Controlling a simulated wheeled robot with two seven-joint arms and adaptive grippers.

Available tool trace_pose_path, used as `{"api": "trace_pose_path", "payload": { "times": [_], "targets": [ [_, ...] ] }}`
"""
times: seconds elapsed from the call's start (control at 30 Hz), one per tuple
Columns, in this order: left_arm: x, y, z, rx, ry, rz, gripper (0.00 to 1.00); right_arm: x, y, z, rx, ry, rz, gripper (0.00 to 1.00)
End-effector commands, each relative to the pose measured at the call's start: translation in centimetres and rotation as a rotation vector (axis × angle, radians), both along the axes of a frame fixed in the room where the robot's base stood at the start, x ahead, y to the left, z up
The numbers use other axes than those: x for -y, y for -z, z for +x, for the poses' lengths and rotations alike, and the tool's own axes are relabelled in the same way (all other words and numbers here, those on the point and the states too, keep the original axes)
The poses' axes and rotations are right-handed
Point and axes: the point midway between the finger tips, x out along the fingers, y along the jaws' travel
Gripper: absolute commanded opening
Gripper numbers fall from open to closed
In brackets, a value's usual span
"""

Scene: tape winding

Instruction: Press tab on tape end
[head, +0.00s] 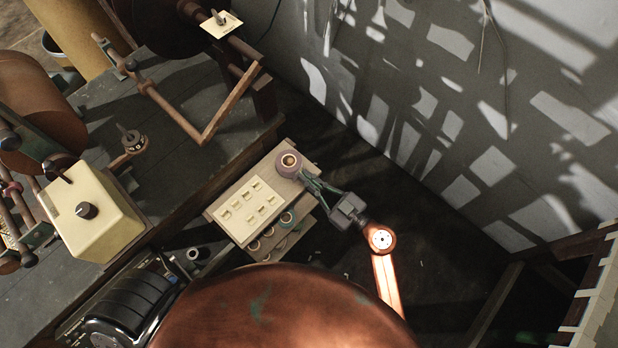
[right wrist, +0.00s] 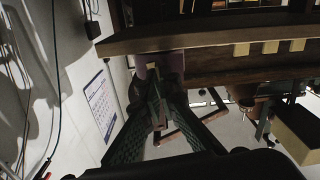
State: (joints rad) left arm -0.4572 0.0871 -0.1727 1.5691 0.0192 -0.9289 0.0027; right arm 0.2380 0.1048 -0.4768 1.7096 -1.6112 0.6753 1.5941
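A purple tape roll (head: 289,163) with a pale core is at the upper right corner of a small wooden stand (head: 220,222). A cream board (head: 248,212) with several small raised tabs lies on the stand, left of the roll. My right gripper (head: 306,178) reaches in from the right, its green fingers at the roll. In the right wrist view the fingertips (right wrist: 157,88) sit at both sides of the purple roll (right wrist: 160,64) and look shut on it. The exact contact is dark, and I cannot make out the tape end. My left gripper is not seen.
More tape rolls (head: 288,218) sit on a shelf under the board. A dark workbench (head: 190,85) with a cream box (head: 90,212) is at the left. A grey wall (head: 430,110) stands behind.

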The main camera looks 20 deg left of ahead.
Motion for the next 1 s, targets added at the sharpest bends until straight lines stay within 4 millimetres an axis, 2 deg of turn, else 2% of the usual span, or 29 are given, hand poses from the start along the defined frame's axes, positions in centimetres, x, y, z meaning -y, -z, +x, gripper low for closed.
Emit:
{"api": "trace_pose_path", "payload": {
  "times": [0.1, 0.47, 0.77, 0.87, 1.0],
  "targets": [
    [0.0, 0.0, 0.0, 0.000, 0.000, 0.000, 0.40, 0.0, 0.0, 0.0, 0.000, 0.000, 0.000, 0.00],
    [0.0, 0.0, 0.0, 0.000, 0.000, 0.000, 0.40, 0.0, 0.0, 0.0, 0.000, 0.000, 0.000, 0.25],
    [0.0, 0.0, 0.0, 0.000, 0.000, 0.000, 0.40, 0.2, 0.0, -0.1, 0.000, 0.001, 0.000, 0.25],
    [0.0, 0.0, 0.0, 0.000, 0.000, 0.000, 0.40, 1.1, 0.1, -0.3, 0.000, 0.001, -0.002, 0.25],
    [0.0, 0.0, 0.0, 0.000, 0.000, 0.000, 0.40, 3.4, 0.2, -1.2, 0.000, 0.002, -0.004, 0.25]
  ]
}}
